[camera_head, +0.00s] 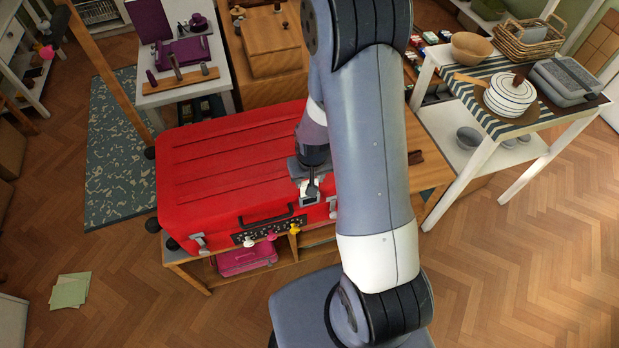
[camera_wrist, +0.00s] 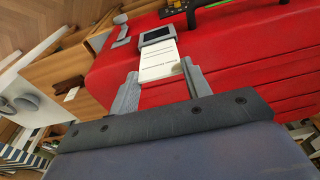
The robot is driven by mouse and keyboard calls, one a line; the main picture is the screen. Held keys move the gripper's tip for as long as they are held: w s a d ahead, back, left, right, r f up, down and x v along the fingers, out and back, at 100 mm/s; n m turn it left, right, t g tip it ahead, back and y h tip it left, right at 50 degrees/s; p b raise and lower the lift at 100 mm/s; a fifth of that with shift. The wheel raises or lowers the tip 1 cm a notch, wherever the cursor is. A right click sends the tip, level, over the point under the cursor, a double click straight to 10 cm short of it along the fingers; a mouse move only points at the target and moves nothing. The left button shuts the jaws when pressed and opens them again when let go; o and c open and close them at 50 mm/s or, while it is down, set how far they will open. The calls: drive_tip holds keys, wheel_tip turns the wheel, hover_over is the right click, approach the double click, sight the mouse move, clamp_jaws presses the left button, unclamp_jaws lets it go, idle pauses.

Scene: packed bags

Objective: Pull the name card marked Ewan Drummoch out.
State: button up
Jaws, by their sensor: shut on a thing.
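A large red suitcase (camera_head: 235,160) lies on a wooden bench, with a black handle and a dark dial strip on its front. A grey name-card holder (camera_wrist: 157,36) with a dark window sits at the suitcase edge in the wrist view. A white name card (camera_wrist: 159,62) sticks out of the holder toward my gripper. Its printed line is too small to read. My gripper (camera_wrist: 160,70) is shut on the card, one finger on each side edge. In the head view my gripper (camera_head: 311,185) is at the suitcase's front right, and my arm hides part of the suitcase.
A white table (camera_head: 480,150) with a striped cloth, a pot and baskets stands at the right. Another white table (camera_head: 190,95) with purple things stands at the back left. A magenta case (camera_head: 245,260) sits under the bench. The floor at the front left is mostly clear.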

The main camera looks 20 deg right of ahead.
drive_tip(key=shift+r+p, duration=0.9)
drive_tip(key=shift+r, duration=0.7)
